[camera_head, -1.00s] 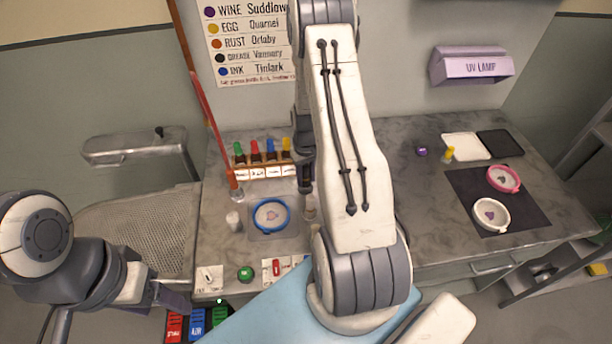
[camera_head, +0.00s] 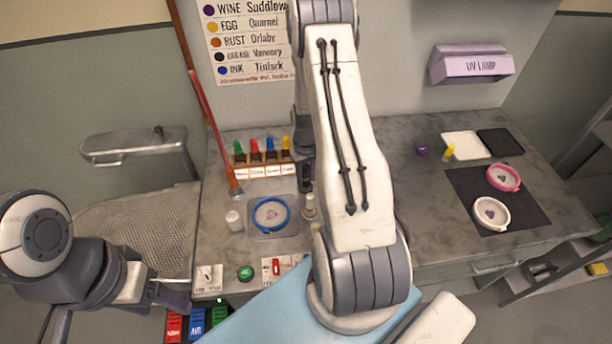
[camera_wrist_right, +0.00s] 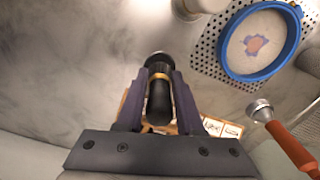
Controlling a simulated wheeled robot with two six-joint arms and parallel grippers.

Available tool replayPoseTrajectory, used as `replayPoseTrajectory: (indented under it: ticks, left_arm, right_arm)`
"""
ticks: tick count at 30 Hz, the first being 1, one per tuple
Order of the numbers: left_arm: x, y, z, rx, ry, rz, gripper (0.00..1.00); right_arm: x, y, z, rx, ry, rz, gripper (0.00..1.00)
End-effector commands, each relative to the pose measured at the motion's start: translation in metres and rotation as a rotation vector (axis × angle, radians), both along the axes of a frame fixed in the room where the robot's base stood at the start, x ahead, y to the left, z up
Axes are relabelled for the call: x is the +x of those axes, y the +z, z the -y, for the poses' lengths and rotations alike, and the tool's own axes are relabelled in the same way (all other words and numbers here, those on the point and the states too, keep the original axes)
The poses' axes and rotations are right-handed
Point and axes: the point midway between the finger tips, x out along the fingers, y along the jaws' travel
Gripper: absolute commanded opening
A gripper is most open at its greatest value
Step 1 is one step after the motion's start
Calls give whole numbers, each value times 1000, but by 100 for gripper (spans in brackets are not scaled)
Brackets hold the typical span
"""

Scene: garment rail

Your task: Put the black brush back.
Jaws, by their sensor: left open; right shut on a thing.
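The black brush (camera_wrist_right: 158,98) has a gold band and sits upright between the fingers of my right gripper (camera_wrist_right: 158,88) in the right wrist view. The gripper is shut on it. In the head view my right gripper (camera_head: 306,178) is mostly hidden behind my own arm, beside the bottle rack's right end. My left gripper (camera_head: 178,298) is open and empty at the front left of the bench, apart from the brush. The place where the brush belongs cannot be made out.
A rack (camera_head: 262,170) holds droppers with green, red, blue and yellow tops. A blue hoop (camera_head: 271,214) lies on a perforated plate, with a white jar (camera_head: 234,220) and a small bottle (camera_head: 309,205) beside it. An orange-handled tool (camera_head: 232,180) leans left of the rack.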

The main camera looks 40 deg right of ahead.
Motion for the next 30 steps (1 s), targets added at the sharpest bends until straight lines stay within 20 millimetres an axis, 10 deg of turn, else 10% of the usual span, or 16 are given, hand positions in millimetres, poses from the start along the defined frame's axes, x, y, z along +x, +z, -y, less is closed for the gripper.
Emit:
replayPoseTrajectory:
  ticks: [30]
  left_arm:
    - [0, -10, 0, 0, 0, 0, 66]
  right_arm:
    - [0, -13, 0, 0, 0, 0, 0]
